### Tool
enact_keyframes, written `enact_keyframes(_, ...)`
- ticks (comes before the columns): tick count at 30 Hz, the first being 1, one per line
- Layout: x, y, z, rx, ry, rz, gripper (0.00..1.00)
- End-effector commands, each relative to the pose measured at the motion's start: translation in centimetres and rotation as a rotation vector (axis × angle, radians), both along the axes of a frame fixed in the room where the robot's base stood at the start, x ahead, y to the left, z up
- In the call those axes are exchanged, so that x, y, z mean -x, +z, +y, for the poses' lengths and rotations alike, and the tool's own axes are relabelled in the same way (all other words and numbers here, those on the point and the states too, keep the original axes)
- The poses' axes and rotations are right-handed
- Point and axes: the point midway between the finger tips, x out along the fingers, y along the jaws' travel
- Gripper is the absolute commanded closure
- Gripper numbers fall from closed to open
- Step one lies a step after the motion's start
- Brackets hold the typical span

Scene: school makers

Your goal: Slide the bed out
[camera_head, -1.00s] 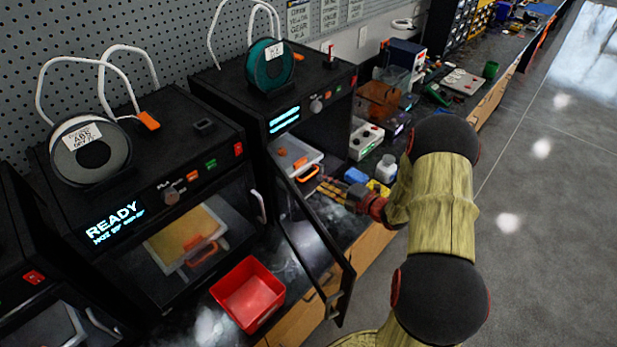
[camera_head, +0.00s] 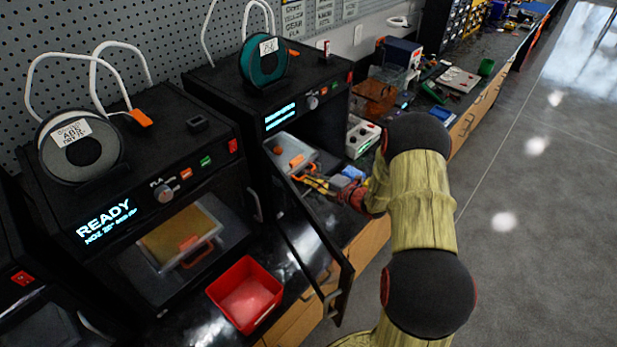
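The bed (camera_head: 284,148) is a pale plate inside the open right-hand printer (camera_head: 227,97), with a small orange piece (camera_head: 296,160) on top. An orange handle is at its front edge, partly hidden by my fingers. My gripper (camera_head: 313,184), with yellowish fingers, is right at the front of the bed, by the handle. It is too small and overlapped to tell whether it touches the handle, or is open or shut.
The printer's dark door (camera_head: 318,248) hangs open left of my gripper. The left printer (camera_head: 150,170) is closed and reads READY. A red bin (camera_head: 244,294) stands on the bench in front. A blue item (camera_head: 352,173) and a white control box (camera_head: 361,136) lie to the right.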

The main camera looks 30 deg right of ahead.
Motion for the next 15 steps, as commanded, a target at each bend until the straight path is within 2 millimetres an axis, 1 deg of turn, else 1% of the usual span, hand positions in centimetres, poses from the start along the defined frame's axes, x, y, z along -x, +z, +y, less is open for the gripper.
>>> enact_keyframes(1, 0.01, 0.0, 0.0, 0.0, 0.0, 0.0, 0.9)
enact_keyframes(6, 0.01, -0.01, 0.0, 0.0, 0.0, 0.0, 1.0)
enact_keyframes(15, 0.03, -0.04, 0.0, 0.0, 0.0, 0.001, 1.0)
